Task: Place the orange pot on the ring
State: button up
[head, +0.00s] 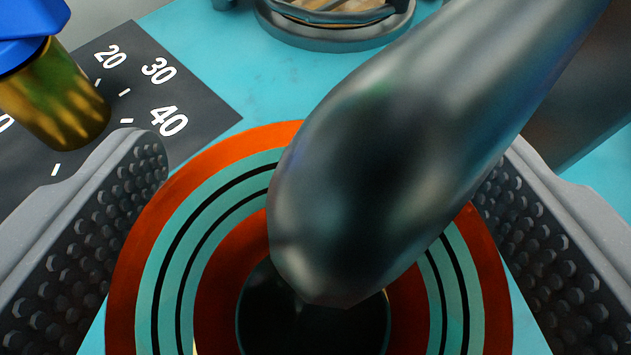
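A round orange pot (238,150) with teal bands and thin black lines fills the lower middle, seen from above; its centre is dark and its bottom edge is cut off. A large, glossy dark handle-like part (400,140) covers its right side and reaches to the upper right; how it joins the pot is hidden. My gripper (330,155) is wide open, its studded grey fingers on the left and right of the pot. I cannot tell if either finger touches it. A round grey metal ring (335,38) at the top edge may be the task's ring; it is partly cut off.
A dark mat (200,112) with white numbers 20, 30 and 40 lies at upper left. A gold cylinder (58,105) with a blue top stands over it. Teal surface (205,45) shows clear between mat and metal ring. A dark brownish block (580,95) is at right.

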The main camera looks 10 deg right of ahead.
jog(key=shift+r, duration=0.1)
jog(key=shift+s+r, duration=0.25)
jog(key=shift+s, duration=0.25)
jog(key=v, duration=1.1)
jog(key=shift+w, duration=0.1)
